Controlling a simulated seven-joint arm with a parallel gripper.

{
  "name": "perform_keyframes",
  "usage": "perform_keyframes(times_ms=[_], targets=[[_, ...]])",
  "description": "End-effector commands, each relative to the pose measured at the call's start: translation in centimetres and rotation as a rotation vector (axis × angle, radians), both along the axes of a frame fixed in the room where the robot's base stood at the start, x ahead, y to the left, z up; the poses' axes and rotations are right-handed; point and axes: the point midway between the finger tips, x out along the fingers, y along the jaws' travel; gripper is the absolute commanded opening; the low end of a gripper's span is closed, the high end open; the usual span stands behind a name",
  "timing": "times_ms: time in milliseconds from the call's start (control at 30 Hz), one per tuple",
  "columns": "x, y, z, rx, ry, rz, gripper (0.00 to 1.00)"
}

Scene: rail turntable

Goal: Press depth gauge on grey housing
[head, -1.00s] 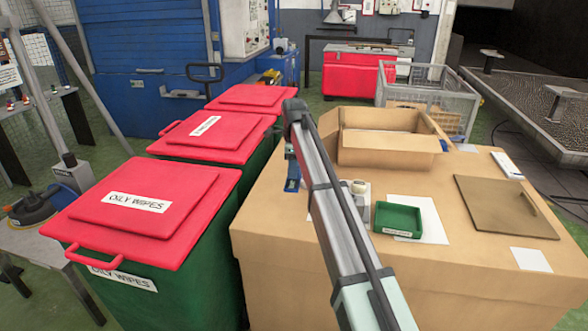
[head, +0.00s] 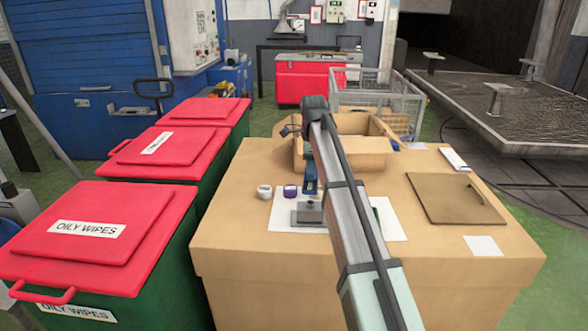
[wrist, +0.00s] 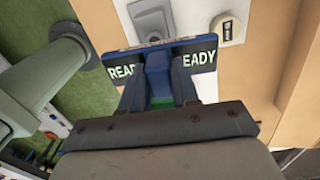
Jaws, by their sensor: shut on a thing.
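The depth gauge, a blue tool with a crossbar marked READY (wrist: 151,50), is in my gripper (wrist: 160,95), and it also shows as a blue upright piece (head: 310,179) in the head view. My gripper is shut on it. The grey housing (head: 308,213) is a low grey block on a white sheet, directly below the gauge in the head view. In the wrist view the housing (wrist: 150,20) is partly hidden behind the crossbar. I cannot tell whether the gauge touches it. My arm hides the housing's right side.
A white cylinder (head: 264,191) and a purple-topped one (head: 290,191) stand left of the housing. An open carton (head: 357,151) is behind. A brown board (head: 455,197) lies at right. Red-lidded bins (head: 95,230) stand left of the table. The table front is clear.

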Motion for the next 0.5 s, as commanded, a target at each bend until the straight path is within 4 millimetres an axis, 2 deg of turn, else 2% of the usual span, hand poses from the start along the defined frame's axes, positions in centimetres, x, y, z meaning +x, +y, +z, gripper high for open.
perform_keyframes(times_ms=[67, 233, 500], targets=[[-0.92, -0.09, -0.25, 0.000, 0.000, 0.046, 0.06], [-0.98, -0.07, -0.20, 0.000, 0.000, 0.118, 0.06], [-0.99, -0.05, -0.88, 0.000, 0.001, 0.135, 0.06]])
